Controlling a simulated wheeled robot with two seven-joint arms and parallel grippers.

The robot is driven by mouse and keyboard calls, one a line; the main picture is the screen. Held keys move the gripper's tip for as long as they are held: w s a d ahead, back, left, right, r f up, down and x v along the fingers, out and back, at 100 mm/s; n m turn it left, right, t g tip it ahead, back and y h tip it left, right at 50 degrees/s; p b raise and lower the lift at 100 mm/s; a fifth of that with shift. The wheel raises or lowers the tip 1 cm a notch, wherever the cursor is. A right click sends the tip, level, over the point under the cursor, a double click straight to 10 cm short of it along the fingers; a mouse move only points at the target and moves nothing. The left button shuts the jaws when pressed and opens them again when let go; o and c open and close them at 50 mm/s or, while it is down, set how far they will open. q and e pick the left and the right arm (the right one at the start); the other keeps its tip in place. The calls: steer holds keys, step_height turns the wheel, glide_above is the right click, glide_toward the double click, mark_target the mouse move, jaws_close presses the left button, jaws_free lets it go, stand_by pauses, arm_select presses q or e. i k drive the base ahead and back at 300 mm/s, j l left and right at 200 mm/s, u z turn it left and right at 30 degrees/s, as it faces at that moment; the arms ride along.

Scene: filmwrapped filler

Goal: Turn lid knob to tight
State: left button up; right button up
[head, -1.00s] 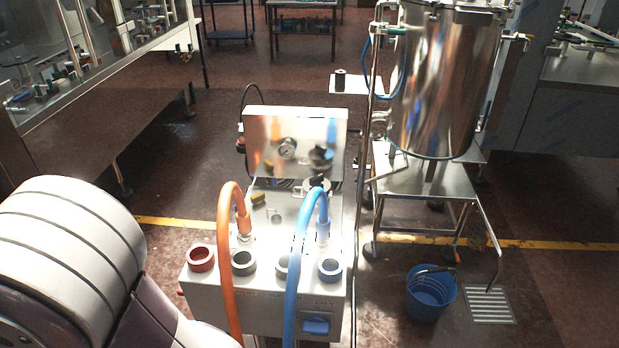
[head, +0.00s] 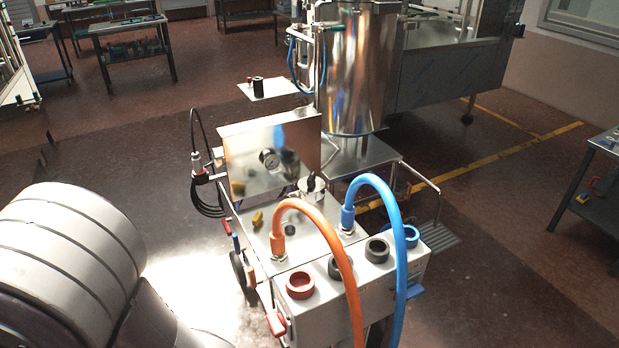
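A small steel pot with a black lid knob (head: 312,182) stands on top of a steel cart (head: 262,222), in front of its upright panel. The knob is small in view, and I cannot tell how tight it is. My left arm fills the lower left of the head view, apart from the cart in the picture. Neither gripper is in view.
An orange hose (head: 335,250) and a blue hose (head: 400,215) arch over the cart's front, beside several ring-shaped holders. A large steel tank (head: 358,70) stands behind. The floor is open at right, and a workbench (head: 605,145) stands at the right edge.

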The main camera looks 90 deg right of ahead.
mark_target(311, 182)
steer(key=i+l+z, duration=0.25)
steer(key=z, duration=0.2)
steer(key=i+l+z, duration=0.1)
steer(key=i+z, duration=0.75)
steer(key=i+j+z, duration=0.1)
steer(key=i+z, duration=0.35)
steer(key=i+j+z, duration=0.2)
steer(key=z, duration=0.2)
steer(key=i+l+z, duration=0.1)
steer(key=z, duration=0.35)
steer(key=i+z, duration=0.2)
steer(key=z, duration=0.25)
steer(key=i+z, duration=0.15)
steer(key=z, duration=0.3)
steer(key=i+j+z, duration=0.1)
steer(key=z, duration=0.35)
steer(key=i+j+z, duration=0.15)
steer(key=z, duration=0.3)
steer(key=i+j+z, duration=0.15)
steer(key=z, duration=0.25)
steer(key=i+j+z, duration=0.15)
steer(key=z, duration=0.2)
steer(key=i+j+z, duration=0.2)
steer(key=z, duration=0.2)
steer(key=i, duration=0.05)
